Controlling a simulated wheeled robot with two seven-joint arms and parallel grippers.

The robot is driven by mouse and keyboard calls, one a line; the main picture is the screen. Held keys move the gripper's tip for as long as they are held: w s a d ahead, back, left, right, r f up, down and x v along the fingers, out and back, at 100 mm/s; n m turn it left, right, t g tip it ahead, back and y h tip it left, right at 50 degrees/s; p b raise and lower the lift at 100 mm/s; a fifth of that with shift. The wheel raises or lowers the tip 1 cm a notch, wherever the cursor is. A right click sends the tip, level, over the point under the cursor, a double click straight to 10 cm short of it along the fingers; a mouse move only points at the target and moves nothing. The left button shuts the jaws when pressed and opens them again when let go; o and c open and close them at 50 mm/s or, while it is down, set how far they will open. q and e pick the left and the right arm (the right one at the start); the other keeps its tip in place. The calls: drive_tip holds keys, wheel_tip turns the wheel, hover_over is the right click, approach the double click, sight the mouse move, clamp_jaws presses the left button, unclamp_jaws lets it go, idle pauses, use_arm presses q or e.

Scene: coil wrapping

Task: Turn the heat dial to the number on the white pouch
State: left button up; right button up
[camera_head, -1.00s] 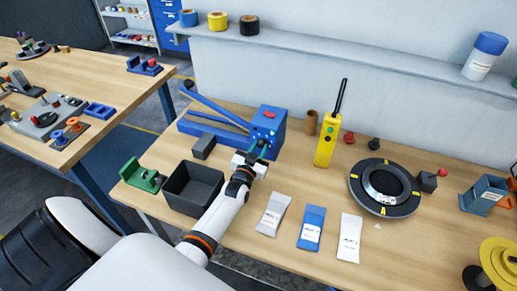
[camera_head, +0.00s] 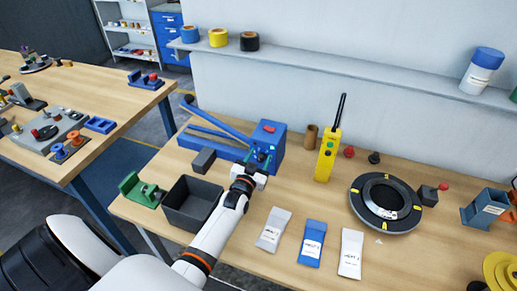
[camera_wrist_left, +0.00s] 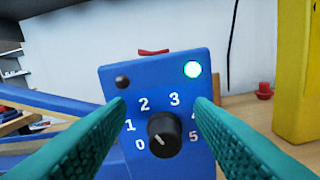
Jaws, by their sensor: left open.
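The blue sealer (camera_head: 268,135) stands at the back of the table, its front face towards me. In the left wrist view its black heat dial (camera_wrist_left: 164,134) sits below an arc of numbers 0 to 5; a small pale mark shows on the knob, but its exact heading is hard to tell. My left gripper (camera_head: 261,160) is open in front of that face. Its green fingers (camera_wrist_left: 160,125) are on either side of the dial, apart from it. The white pouch (camera_head: 350,255) lies rightmost of three pouches; its printed number is too small to read. My right gripper is not in view.
A grey pouch (camera_head: 273,230) and a blue pouch (camera_head: 311,243) lie beside the white one. A black bin (camera_head: 190,204) is near my left arm. A yellow handheld device (camera_head: 327,155) stands right of the sealer. A black ring (camera_head: 385,203) lies further right.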

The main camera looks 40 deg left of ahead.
use_arm(q)
wheel_tip(320, 180, up, 8)
drive_tip(key=shift+f+b, duration=0.25)
drive_tip(key=shift+b, duration=0.15)
